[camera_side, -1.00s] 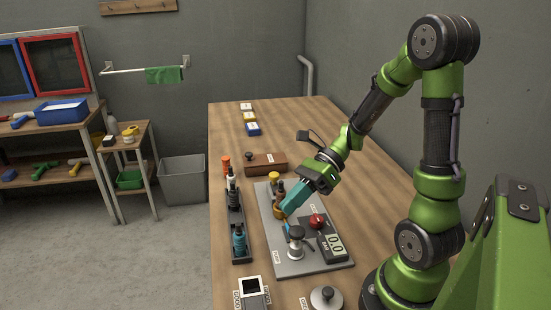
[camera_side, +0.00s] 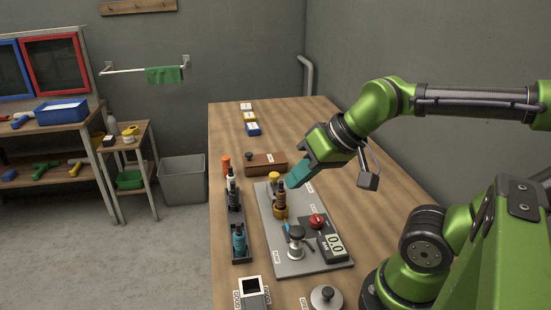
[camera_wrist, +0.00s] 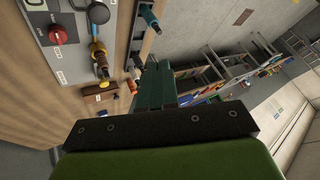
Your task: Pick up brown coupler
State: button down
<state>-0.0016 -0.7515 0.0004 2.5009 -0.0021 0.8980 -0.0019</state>
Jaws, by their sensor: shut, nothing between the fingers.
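In the wrist view the brown coupler (camera_wrist: 101,68) shows at the upper left, beside my fingers. My gripper (camera_side: 291,183) has teal fingers, is shut with nothing between them, and hangs tilted above the plate, up and to the right of the coupler. The shut fingers also show in the wrist view (camera_wrist: 158,66). The gripper is apart from the coupler.
A black rack (camera_side: 238,215) left of the plate holds dark, white-topped and teal pieces. A brown box (camera_side: 266,163) lies behind. The table's right side is clear.

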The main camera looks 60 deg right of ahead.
jog(key=c, duration=1.8)
grip_release()
jog(key=o, duration=0.7)
jog(key=shift+o, duration=0.2)
